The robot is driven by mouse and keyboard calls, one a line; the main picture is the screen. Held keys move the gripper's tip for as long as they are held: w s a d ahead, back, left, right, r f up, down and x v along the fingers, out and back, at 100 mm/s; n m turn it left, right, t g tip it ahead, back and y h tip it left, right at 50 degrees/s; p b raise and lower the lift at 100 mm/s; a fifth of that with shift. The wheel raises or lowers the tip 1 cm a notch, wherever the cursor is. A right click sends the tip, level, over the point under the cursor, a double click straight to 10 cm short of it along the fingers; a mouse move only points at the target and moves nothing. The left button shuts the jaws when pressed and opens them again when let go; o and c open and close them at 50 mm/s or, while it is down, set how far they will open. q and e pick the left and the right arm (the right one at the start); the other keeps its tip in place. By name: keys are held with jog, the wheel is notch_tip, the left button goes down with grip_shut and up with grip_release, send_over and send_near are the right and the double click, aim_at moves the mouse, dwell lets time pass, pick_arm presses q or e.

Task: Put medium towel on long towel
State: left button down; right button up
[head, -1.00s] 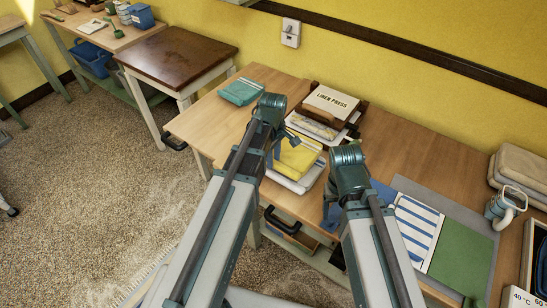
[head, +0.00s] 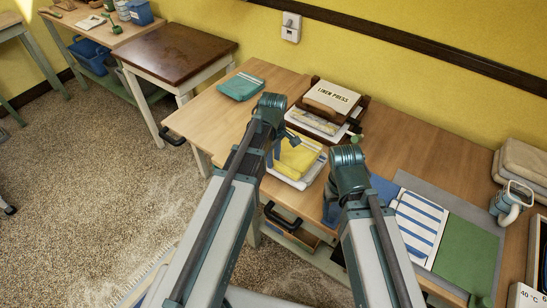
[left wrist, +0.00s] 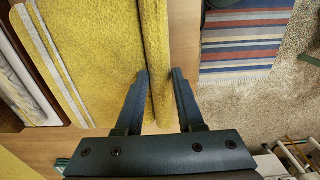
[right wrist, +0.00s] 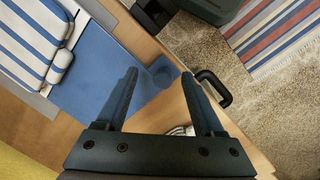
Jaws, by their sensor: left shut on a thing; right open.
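A folded teal towel (head: 242,87) lies at the back left. I cannot tell which are the medium and long ones.
The linen press (head: 332,97) stands behind the yellow towel. A black handle (head: 282,220) sticks out from the table front. Bare wood (head: 205,117) shows at the left.

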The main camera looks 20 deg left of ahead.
pick_arm(q)
jog(key=shift+f+b, duration=0.35)
jog(key=shift+f, duration=0.05)
pick_arm(e)
jog(key=shift+f, duration=0.35)
pick_arm(q)
jog(key=shift+c, duration=2.2)
grip_release()
jog(key=shift+r, duration=0.15)
pick_arm(e)
jog(key=shift+r, duration=0.15)
pick_arm(q)
notch_tip(320, 180, up, 14)
jog(key=p, duration=1.4)
pick_arm(e)
notch_tip(320, 180, up, 14)
jog(key=shift+f, duration=0.2)
pick_arm(q)
jog(key=shift+f, duration=0.2)
